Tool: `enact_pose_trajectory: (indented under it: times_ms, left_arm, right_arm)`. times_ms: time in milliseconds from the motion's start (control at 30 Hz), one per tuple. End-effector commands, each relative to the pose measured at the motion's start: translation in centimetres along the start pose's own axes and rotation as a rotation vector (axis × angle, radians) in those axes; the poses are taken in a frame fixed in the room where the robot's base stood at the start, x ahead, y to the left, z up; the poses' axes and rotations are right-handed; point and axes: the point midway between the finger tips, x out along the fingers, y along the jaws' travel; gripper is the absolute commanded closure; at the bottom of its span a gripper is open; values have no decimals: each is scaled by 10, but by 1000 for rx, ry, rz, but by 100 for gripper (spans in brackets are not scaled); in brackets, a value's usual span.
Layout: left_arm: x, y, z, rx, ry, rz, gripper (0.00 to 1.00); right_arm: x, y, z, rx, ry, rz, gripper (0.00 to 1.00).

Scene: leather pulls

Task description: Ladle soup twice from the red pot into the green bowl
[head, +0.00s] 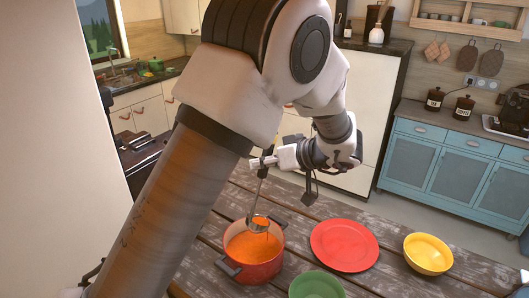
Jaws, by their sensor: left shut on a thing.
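The red pot (262,272) stands on the wooden table and holds orange soup (248,246). My left gripper (262,163) is shut on the upper handle of a metal ladle (256,200), above and behind the pot. The ladle hangs with its cup (258,222) over the far part of the pot; orange shows at the cup, but I cannot tell how full it is or whether it touches the soup. The green bowl (317,287) is right of the pot, cut off by the bottom edge; its inside looks plain green where visible. My right gripper is not in view.
A red plate (344,246) lies right of the pot, with a yellow bowl (428,253) farther right. Bare table planks (220,212) show around them. Blue cabinets (450,165) and a white cabinet stand beyond. My left arm covers much of the left side.

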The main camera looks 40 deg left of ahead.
Motion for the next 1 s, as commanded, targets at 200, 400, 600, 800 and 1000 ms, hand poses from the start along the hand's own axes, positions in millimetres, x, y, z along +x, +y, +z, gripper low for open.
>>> enact_pose_trajectory:
  times_ms: [200,400,600,800,1000]
  left_arm:
    - [14,9,23,1,-1,-1,100]
    - [26,17,42,1,1,-1,100]
    - [37,25,62,0,0,0,100]
    - [47,32,77,0,0,0,100]
    - [50,34,82,-2,1,1,100]
  right_arm:
    - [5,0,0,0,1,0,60]
    - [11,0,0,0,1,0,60]
    - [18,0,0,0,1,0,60]
    - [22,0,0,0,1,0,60]
    - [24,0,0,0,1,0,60]
